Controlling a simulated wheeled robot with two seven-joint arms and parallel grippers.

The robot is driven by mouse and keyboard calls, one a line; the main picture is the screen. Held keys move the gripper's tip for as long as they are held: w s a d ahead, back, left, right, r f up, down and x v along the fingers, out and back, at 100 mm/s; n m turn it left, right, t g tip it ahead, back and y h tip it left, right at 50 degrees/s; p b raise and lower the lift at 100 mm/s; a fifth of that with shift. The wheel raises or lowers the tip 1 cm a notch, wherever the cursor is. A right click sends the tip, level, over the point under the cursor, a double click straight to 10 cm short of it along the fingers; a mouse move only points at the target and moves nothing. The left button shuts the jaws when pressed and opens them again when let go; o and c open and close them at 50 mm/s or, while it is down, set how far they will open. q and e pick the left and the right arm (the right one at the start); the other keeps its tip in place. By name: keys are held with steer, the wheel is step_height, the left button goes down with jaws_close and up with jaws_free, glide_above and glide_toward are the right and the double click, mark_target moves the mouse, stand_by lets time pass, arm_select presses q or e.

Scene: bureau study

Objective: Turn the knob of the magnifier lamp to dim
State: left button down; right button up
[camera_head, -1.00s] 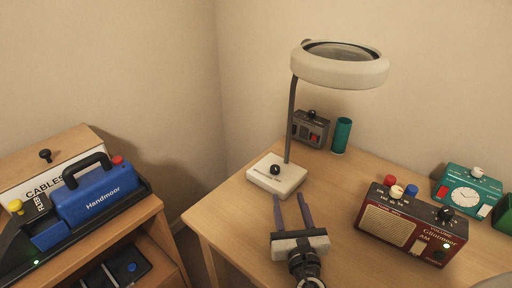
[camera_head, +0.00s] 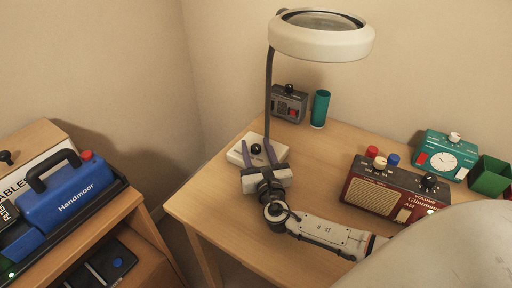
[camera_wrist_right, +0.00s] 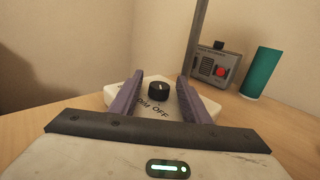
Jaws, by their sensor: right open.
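The magnifier lamp (camera_head: 320,42) stands on the desk with a ring head on a dark stem. Its pale base (camera_head: 236,158) carries a black knob (camera_head: 256,148), also in the right wrist view (camera_wrist_right: 158,90). The base there shows the words "DIM" and "OFF" in front of the knob. My right gripper (camera_head: 259,148) is open, its purple fingers reaching over the base on either side of the knob. In the right wrist view gaps show between the knob and both fingers. My left gripper is not in view.
A grey box with a red button (camera_head: 289,104) and a teal cylinder (camera_head: 320,108) stand behind the lamp. A red radio (camera_head: 373,196), a teal clock (camera_head: 446,156) and a green box (camera_head: 489,176) stand to the right. A blue Handmoor case (camera_head: 70,196) is at left.

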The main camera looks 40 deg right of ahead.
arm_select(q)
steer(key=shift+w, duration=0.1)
arm_select(e)
steer(key=shift+w, duration=0.15)
steer(key=c, duration=1)
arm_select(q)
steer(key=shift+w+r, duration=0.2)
arm_select(e)
steer(key=shift+c, duration=0.2)
